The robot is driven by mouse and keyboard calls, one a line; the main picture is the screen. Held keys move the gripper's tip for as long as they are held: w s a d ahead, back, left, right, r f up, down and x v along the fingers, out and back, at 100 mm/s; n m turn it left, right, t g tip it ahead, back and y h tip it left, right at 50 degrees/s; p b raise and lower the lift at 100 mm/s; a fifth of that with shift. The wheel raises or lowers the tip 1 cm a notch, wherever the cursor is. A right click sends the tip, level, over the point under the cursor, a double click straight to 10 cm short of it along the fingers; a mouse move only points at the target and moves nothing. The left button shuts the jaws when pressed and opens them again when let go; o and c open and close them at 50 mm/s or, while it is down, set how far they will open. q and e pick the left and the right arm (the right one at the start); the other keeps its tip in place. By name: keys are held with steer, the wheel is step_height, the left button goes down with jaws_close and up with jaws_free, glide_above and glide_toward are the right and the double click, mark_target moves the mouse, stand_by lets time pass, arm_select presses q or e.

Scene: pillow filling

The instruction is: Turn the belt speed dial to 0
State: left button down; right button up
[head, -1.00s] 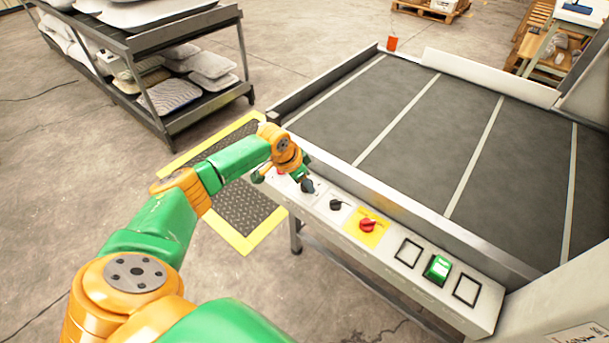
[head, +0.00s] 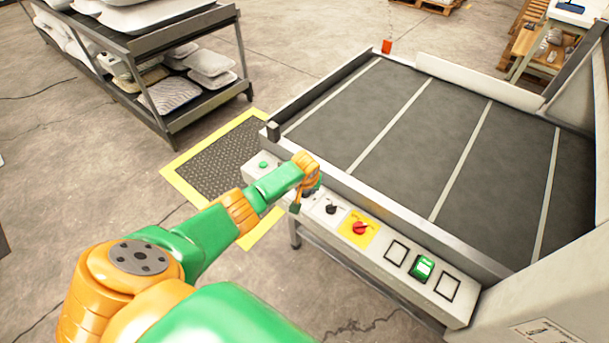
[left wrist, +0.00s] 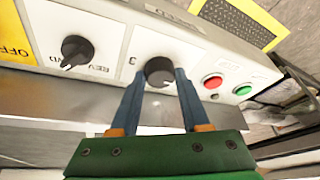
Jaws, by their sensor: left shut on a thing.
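The belt speed dial (left wrist: 159,72) is a round black knob on a white plate of the control panel, in the left wrist view. My left gripper (left wrist: 158,75) has its two blue-grey fingers on either side of the knob and is shut on it. In the head view my left gripper (head: 306,190) is over the left part of the panel and mostly hides the dial. My right gripper is not in view.
The panel (head: 372,250) also carries a black REV/FWD knob (head: 330,208), a red switch on yellow (head: 359,228), a lit green rocker (head: 423,267), and red (left wrist: 213,81) and green (left wrist: 242,89) buttons. The belt (head: 410,130) is empty. A rack (head: 172,60) stands back left.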

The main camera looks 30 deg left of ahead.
arm_select(q)
steer(key=shift+n, duration=0.5)
steer(key=shift+c, duration=1.9)
jaws_free()
steer(key=p+v, duration=0.2)
steer(key=v, duration=0.1)
steer(key=p+v, duration=0.2)
steer(key=v, duration=0.1)
steer(key=shift+w+d+r, duration=0.15)
steer(key=shift+r, duration=0.05)
steer(key=shift+d+r, duration=0.1)
steer(key=shift+r, duration=0.2)
